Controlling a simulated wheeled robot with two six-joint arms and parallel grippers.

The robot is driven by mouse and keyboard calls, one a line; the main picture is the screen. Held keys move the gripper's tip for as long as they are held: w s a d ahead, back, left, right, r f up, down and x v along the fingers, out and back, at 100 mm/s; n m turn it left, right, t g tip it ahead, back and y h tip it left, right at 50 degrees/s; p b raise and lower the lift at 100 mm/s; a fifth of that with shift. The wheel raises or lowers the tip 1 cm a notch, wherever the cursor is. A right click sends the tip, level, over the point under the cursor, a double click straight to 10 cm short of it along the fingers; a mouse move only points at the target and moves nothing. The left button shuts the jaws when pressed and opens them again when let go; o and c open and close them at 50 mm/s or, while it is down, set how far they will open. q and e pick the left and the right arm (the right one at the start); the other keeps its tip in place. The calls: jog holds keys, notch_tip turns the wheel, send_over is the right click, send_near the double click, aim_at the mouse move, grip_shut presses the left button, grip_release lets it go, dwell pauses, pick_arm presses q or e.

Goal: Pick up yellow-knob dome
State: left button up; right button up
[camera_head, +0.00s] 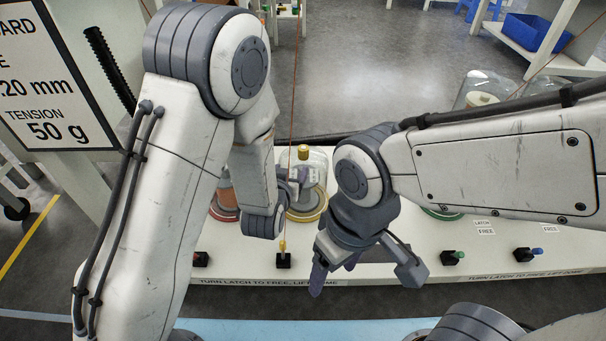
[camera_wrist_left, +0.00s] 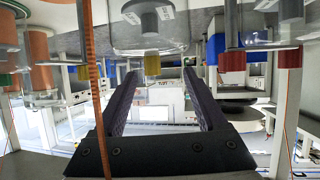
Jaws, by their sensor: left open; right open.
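The yellow-knob dome (camera_head: 317,163) is a clear glass cover with a yellow knob (camera_head: 304,152) on top, on a yellow-rimmed base (camera_head: 310,212). My left gripper (camera_head: 292,182) is at the dome's left and front, partly hiding it. In the left wrist view, which looks upside down, the yellow knob (camera_wrist_left: 152,65) shows between the tips of the open left fingers (camera_wrist_left: 158,80), slightly beyond them; contact cannot be told. A yellow latch (camera_head: 283,246) stands on a black block in front. My right gripper (camera_head: 352,270) is open and empty, right of the dome over the bench's front edge.
A green latch (camera_head: 459,254) and a blue latch (camera_head: 537,252) stand at the right of the white bench (camera_head: 400,278). Another glass dome (camera_head: 490,88) is behind my right arm. A thin orange cord (camera_head: 293,90) hangs by the yellow knob. A red-rimmed base (camera_head: 224,208) is left.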

aim_at(303, 153)
pick_arm(q)
jog(key=shift+t+h, duration=0.3)
jog(key=shift+t, duration=0.4)
jog(key=w+d, duration=0.1)
jog(key=w+b, duration=0.1)
jog(key=w, duration=0.1)
jog(key=w+d+f+b, duration=0.1)
jog(key=w, duration=0.1)
jog(key=shift+d, duration=0.3)
jog(key=b+x, duration=0.4)
jog(key=shift+w+r, duration=0.1)
jog(key=shift+w, duration=0.35)
jog(key=shift+w+d, duration=0.1)
jog(key=shift+w, duration=0.15)
jog(key=shift+r, duration=0.1)
grip_shut()
